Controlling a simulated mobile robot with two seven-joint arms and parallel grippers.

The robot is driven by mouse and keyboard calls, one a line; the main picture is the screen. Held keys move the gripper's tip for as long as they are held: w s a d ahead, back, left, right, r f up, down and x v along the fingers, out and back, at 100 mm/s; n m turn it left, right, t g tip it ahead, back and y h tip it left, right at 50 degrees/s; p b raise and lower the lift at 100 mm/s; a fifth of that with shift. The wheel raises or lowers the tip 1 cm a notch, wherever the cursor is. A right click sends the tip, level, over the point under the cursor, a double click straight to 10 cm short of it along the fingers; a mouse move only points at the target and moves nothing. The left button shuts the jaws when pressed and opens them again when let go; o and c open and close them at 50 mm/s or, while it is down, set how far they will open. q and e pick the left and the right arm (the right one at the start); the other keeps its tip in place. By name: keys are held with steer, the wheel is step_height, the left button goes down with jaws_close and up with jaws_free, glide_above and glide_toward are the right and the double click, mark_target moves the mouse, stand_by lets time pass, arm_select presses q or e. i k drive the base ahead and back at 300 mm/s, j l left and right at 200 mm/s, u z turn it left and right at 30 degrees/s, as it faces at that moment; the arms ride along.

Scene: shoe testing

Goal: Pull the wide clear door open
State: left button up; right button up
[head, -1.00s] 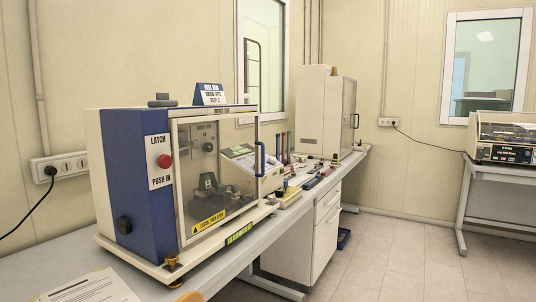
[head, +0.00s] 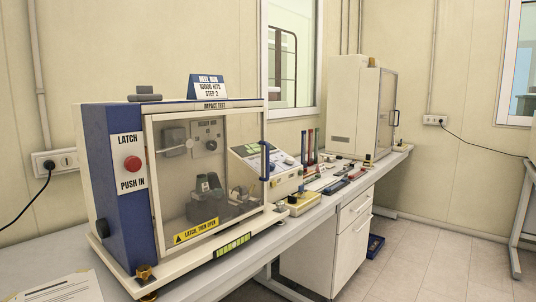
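The wide clear door (head: 228,175) is the framed transparent front of the impact test machine (head: 98,180). It looks closed. A blue vertical handle (head: 265,161) is at its right edge, and a yellow label reading "Latch, then open" (head: 196,231) is at its lower edge. A red round button (head: 132,163) sits on the blue left panel between the words "Latch" and "Push in". I cannot tell whether it is pressed. Dark parts show dimly behind the door. Neither of my grippers is in view.
A control box with a sloped panel (head: 272,170) stands just right of the door on the bench. A second cream machine (head: 360,105) stands farther back. Several small tools lie between them. A paper sheet (head: 62,289) lies at front left. Floor (head: 430,255) is clear at right.

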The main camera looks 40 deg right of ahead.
mark_target(189, 233)
steer(key=i+l+u, duration=0.15)
steer(key=l+u, duration=0.15)
steer(key=l, duration=0.8)
steer(key=l+u, duration=0.25)
steer(key=l, duration=0.85)
steer(key=i+l+u, duration=0.25)
steer(key=l, duration=1.1)
steer(key=l+u, duration=0.25)
steer(key=l, duration=1.05)
